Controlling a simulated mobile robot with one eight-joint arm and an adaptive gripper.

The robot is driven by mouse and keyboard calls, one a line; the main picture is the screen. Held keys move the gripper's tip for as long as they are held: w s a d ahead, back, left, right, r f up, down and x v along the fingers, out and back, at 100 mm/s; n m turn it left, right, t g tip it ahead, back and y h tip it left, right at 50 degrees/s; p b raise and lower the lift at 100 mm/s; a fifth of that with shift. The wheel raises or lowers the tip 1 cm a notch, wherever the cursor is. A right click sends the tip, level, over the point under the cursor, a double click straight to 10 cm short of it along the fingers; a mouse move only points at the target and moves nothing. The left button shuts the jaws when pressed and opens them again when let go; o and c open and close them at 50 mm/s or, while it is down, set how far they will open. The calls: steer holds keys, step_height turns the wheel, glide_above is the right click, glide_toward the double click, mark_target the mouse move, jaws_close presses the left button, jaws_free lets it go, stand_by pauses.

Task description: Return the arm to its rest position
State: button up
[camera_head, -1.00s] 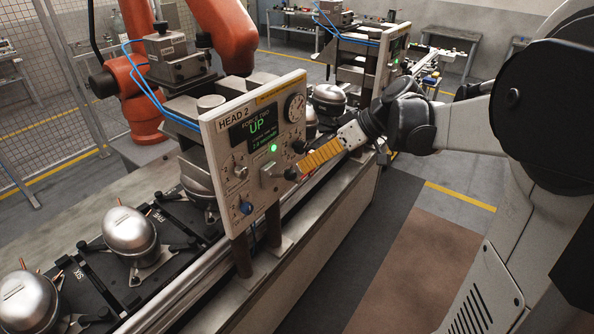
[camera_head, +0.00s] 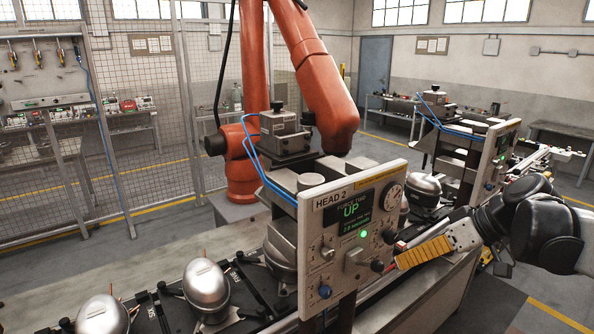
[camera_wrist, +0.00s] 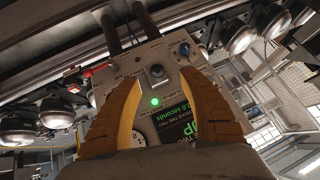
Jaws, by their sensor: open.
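My gripper (camera_head: 408,260) is at the right in the head view, with yellow ribbed fingers pointing left at the HEAD 2 control panel (camera_head: 313,262). In the wrist view my gripper (camera_wrist: 157,88) shows its two fingers spread apart with nothing between them. The panel (camera_wrist: 190,98) fills the middle behind them, with a lit green light and a dark knob. The panel's green display reads UP. The fingertips look close to the lower right knobs in the head view; whether they touch cannot be told.
Silver compressors (camera_head: 205,285) sit on black pallets along the conveyor. An orange robot arm (camera_head: 318,75) stands behind the panel. A second station (camera_head: 470,150) is farther right. Mesh fencing (camera_head: 130,150) stands at the left. Grey floor shows at the lower right.

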steer(key=s+a+f+m+h+b, duration=0.2)
steer(key=s+a+f+h+b, duration=0.1)
steer(key=s+a+f+b, duration=0.2)
steer(key=s+a+f+m+t+h+b, duration=0.1)
steer(key=s+a+f+m+h+b, duration=0.2)
steer(key=s+f, duration=0.6)
step_height(320, 180, down, 3)
steer(key=a+b, duration=0.2)
steer(key=shift+s+a+f+t+b, duration=0.15)
steer(key=shift+s+a+t+b, duration=0.15)
steer(key=shift+s+a+b, duration=0.1)
stand_by(0.5)
